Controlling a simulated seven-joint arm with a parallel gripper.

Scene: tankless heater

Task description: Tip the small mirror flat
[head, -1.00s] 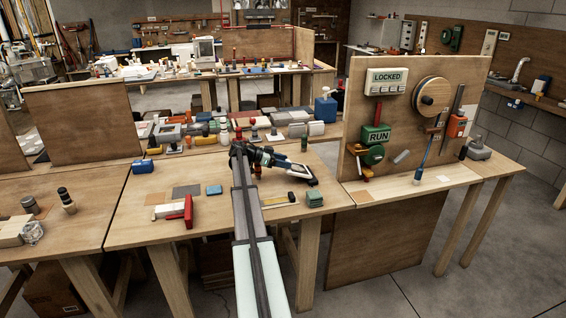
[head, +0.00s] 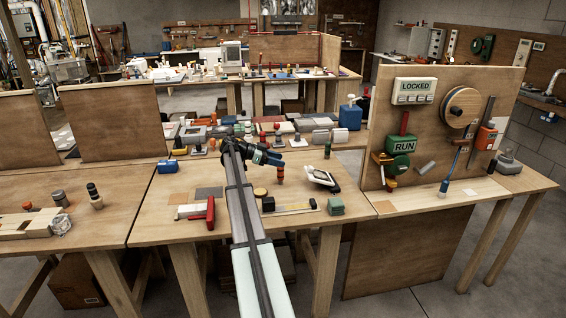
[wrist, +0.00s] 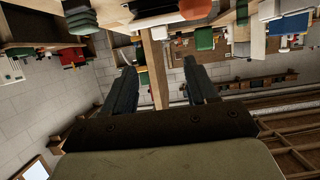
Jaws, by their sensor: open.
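A small tilted panel in a pale frame with a dark edge (head: 322,179), which looks like the small mirror, stands on the right part of the middle bench in the head view. It leans and does not lie flat. My gripper (head: 283,161) is to its left in the picture, with a visible gap between them, and appears to be above the bench. Its fingers also show in the wrist view (wrist: 158,72), spread apart with nothing held between them. I cannot make out the mirror in the wrist view.
An upright board (head: 440,130) with LOCKED and RUN signs stands at right. Several items crowd the bench's back.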

